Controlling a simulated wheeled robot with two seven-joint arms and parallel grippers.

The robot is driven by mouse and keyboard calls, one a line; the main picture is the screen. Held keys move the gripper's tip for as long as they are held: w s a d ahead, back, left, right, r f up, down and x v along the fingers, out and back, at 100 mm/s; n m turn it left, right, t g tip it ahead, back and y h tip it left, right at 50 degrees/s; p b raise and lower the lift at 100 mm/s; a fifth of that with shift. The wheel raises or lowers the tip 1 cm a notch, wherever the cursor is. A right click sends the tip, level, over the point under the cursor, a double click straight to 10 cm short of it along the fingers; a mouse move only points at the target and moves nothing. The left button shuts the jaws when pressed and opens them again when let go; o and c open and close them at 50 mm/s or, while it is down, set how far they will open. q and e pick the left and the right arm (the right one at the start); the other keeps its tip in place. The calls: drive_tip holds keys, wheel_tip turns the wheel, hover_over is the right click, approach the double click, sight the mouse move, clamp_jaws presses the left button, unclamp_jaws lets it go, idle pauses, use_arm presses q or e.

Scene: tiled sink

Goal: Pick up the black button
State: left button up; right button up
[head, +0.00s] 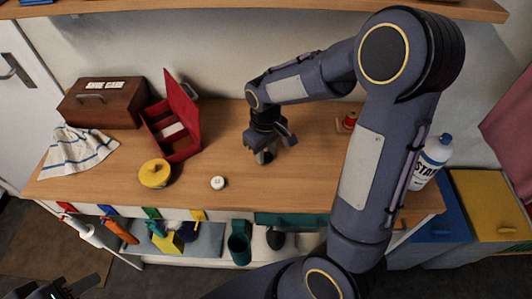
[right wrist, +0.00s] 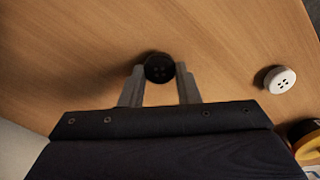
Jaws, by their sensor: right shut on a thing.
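The black button (right wrist: 158,68) is round with small holes and sits between the fingertips of my right gripper (right wrist: 160,72) in the right wrist view. The fingers are shut on it, just over the wooden top. In the head view my right gripper (head: 265,155) points down over the middle of the worktop, and I cannot make out the black button there. My left gripper (head: 76,288) shows only partly at the lower left corner, away from the worktop, and its opening is unclear.
A white button (head: 218,183) lies nearby; it also shows in the right wrist view (right wrist: 280,80). A yellow round container (head: 155,173), an open red box (head: 172,132), a brown case (head: 103,103) and a striped cloth (head: 78,152) stand left. A white bottle (head: 430,160) is right.

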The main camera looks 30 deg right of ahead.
sight(265, 155)
wheel_tip(265, 155, up, 3)
drive_tip(key=shift+r, duration=0.1)
drive_tip(key=s+a+r, duration=0.3)
drive_tip(key=s+r, duration=0.6)
drive_tip(key=s, duration=0.4)
drive_tip(key=shift+s+r+b, duration=0.25)
drive_tip(key=shift+s+b, duration=0.15)
drive_tip(key=shift+b, duration=0.05)
